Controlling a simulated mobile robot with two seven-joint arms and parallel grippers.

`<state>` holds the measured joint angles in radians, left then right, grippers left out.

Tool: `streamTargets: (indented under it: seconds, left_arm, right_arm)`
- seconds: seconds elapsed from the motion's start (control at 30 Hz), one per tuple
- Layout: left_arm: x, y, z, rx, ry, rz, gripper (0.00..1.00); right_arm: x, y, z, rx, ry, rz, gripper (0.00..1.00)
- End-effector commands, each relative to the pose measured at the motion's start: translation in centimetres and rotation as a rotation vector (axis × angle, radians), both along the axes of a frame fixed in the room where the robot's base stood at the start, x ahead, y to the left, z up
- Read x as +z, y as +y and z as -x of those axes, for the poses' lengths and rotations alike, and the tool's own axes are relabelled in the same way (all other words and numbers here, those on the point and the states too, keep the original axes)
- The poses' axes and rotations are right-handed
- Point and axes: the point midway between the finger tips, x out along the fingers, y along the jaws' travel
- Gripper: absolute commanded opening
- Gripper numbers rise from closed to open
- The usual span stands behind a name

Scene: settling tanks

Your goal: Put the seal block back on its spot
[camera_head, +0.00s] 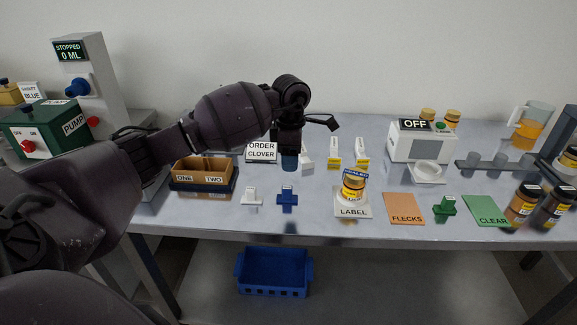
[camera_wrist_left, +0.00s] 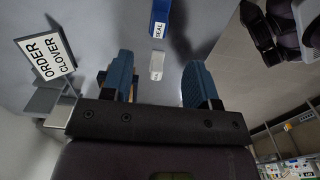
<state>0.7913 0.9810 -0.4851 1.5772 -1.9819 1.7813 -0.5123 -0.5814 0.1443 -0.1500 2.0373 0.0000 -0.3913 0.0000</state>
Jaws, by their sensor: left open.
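A blue block with a white label reading SEAL (camera_wrist_left: 160,22) shows at the top of the left wrist view, partly cut off by the frame edge. In the head view a blue cross-shaped block (camera_head: 287,199) stands near the front of the table; its label is too small to read, so I cannot be sure it is the same piece. My left gripper (camera_head: 289,163) is above the table behind this block, pointing down. In the left wrist view its two blue fingers (camera_wrist_left: 158,85) are apart, with nothing held between them. My right gripper is out of view.
A white block (camera_head: 251,198) stands left of the blue one. An ORDER CLOVER card (camera_head: 262,152) and a divided tray (camera_head: 204,170) are to the left. A yellow-labelled jar (camera_head: 354,186) stands on the LABEL pad to the right. A blue crate (camera_head: 273,272) is below.

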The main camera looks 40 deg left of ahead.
Motion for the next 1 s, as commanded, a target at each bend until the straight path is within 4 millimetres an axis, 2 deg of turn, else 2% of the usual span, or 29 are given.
streamTargets:
  seconds: [0.07,0.17,0.27,0.3,0.4,0.5,0.6,0.7,0.77,0.87,1.0]
  left_arm:
    - [-0.2,-0.5,0.2,-0.004,0.003,0.02,0.54]
    - [-2.2,-2.9,1.1,-0.013,0.009,0.127,0.54]
    - [-5.4,-7.5,3.1,-0.006,0.023,0.34,0.54]
    - [-6.5,-9.8,4.1,0.01,0.034,0.452,0.54]
    - [-8.1,-15.1,7.0,0.09,0.065,0.748,0.54]
    - [-8.2,-19.3,9.5,0.223,0.112,1.035,0.54]
    - [-7.4,-22.0,11.5,0.405,0.169,1.307,0.54]
    - [-6.4,-23.1,12.8,0.633,0.237,1.556,0.54]
    - [-6.1,-23.0,13.3,0.796,0.284,1.691,0.54]
    - [-6.5,-21.6,13.7,1.103,0.361,1.881,0.54]
    - [-9.3,-18.2,14.8,1.589,0.473,2.062,0.54]
  right_arm:
    - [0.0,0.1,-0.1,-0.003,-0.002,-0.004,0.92]
    - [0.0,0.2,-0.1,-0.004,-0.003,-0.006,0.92]
    - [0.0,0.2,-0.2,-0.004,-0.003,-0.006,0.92]
    - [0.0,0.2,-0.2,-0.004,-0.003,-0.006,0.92]
    - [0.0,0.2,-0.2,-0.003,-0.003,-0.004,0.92]
    - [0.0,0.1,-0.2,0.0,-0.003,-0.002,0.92]
    - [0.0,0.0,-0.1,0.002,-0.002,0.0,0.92]
    - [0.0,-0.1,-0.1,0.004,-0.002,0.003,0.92]
    - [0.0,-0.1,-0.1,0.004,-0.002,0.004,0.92]
    - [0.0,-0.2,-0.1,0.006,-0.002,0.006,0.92]
    - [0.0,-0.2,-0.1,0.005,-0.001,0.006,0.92]
